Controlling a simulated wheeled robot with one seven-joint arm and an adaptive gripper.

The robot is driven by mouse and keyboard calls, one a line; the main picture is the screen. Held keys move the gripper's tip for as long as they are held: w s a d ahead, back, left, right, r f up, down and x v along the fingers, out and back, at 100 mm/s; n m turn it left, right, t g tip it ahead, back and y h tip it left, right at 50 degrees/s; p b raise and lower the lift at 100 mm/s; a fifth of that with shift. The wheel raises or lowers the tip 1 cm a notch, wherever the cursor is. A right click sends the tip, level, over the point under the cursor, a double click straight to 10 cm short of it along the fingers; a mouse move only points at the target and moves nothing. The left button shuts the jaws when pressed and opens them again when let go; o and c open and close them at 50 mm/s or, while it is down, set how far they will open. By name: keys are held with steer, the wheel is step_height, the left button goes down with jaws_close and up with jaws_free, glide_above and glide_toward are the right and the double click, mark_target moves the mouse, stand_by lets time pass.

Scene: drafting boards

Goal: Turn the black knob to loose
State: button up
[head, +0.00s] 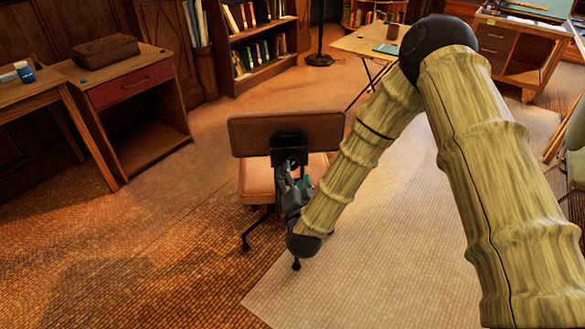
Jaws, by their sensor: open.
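A swivel chair with a brown backrest (250,134) and a pinkish-tan seat (257,180) stands in the middle of the head view, its back towards me. A black bracket (289,145) is fixed to the rear of the backrest. I cannot make out the black knob as a separate part; it may blend with the bracket or be hidden by my gripper. My gripper (285,170) is open, just below the bracket and behind the seat. It is small and dark here, so I cannot tell whether its fingers touch anything.
A pale rug (400,240) lies under and right of the chair. A wooden desk (30,92) and a cabinet with a red drawer (125,90) stand left. A bookcase (262,75) and a light drafting table (365,45) are behind. Floor left of the chair is clear.

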steer(key=shift+s+d, duration=0.15)
steer(key=shift+s, duration=1.2)
steer(key=shift+s+d, duration=0.1)
steer(key=shift+s, duration=1.25)
steer(key=s+d+f+n+g+p, duration=0.3)
steer(key=s+d+f+g, duration=0.2)
steer(key=s+f, duration=0.35)
steer(key=s+d+f+n+g+p, duration=0.2)
steer(key=s+d+f+g+p, duration=0.35)
steer(key=s, duration=0.45)
steer(key=s+d+f+n+g+h+p, duration=0.1)
steer(key=s+d+g, duration=0.2)
steer(key=s, duration=0.7)
steer(key=s+d+f+n+g+p, duration=0.1)
steer(key=s+d+g, duration=0.3)
steer(key=s+d, duration=0.4)
steer(key=s+f, duration=0.1)
steer(key=s, duration=0.2)
steer(key=shift+h, duration=0.4)
